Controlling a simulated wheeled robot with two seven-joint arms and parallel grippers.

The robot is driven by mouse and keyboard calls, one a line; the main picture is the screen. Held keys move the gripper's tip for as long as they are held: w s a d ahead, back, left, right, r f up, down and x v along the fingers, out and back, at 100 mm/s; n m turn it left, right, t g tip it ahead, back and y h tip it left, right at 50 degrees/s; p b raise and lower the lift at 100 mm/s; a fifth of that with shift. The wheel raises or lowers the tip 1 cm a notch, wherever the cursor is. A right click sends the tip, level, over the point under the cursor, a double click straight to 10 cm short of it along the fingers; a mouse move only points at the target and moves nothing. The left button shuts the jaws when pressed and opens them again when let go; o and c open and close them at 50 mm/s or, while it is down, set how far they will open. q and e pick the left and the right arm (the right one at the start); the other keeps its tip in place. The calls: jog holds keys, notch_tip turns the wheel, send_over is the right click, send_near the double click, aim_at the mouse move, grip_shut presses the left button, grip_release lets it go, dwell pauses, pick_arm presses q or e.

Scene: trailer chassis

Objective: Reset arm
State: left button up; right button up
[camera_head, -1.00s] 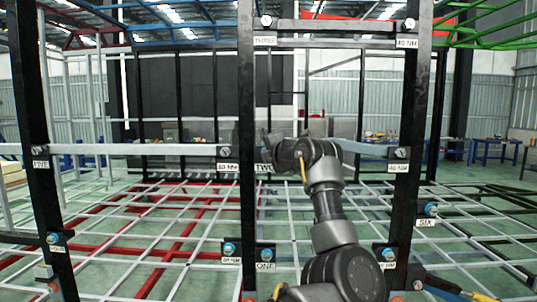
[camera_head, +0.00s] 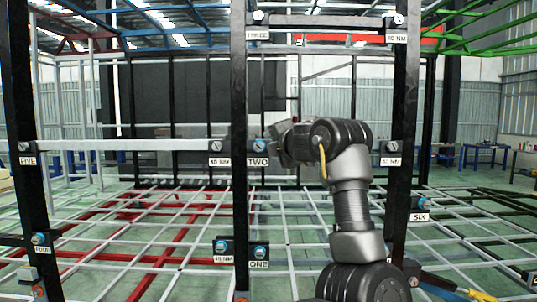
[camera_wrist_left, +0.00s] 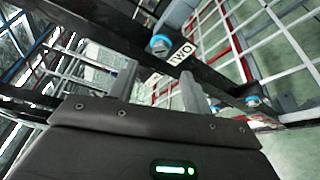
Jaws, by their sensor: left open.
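My left arm rises at the right of centre in the head view. Its gripper (camera_head: 280,148) is just right of the black post (camera_head: 240,200). The blue-headed bolt (camera_head: 260,146) with the label TWO (camera_head: 257,161) shows beside it. In the left wrist view my open gripper (camera_wrist_left: 160,90) has its two fingers spread, with nothing seen between them. The bolt at TWO (camera_wrist_left: 160,45) and its label (camera_wrist_left: 181,55) lie beyond the fingers, apparently clear of them. In the head view the fingertips are hard to make out. My right gripper is not in view.
Blue-headed bolts show at ONE (camera_head: 260,252) and beside it (camera_head: 220,247), below my gripper. Another black post (camera_head: 402,180) stands right of my arm. A white grid frame (camera_head: 150,240) spreads behind.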

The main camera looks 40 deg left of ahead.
pick_arm(q)
jog(key=shift+s+d, duration=0.2)
jog(key=shift+d, duration=0.15)
dwell(0.3)
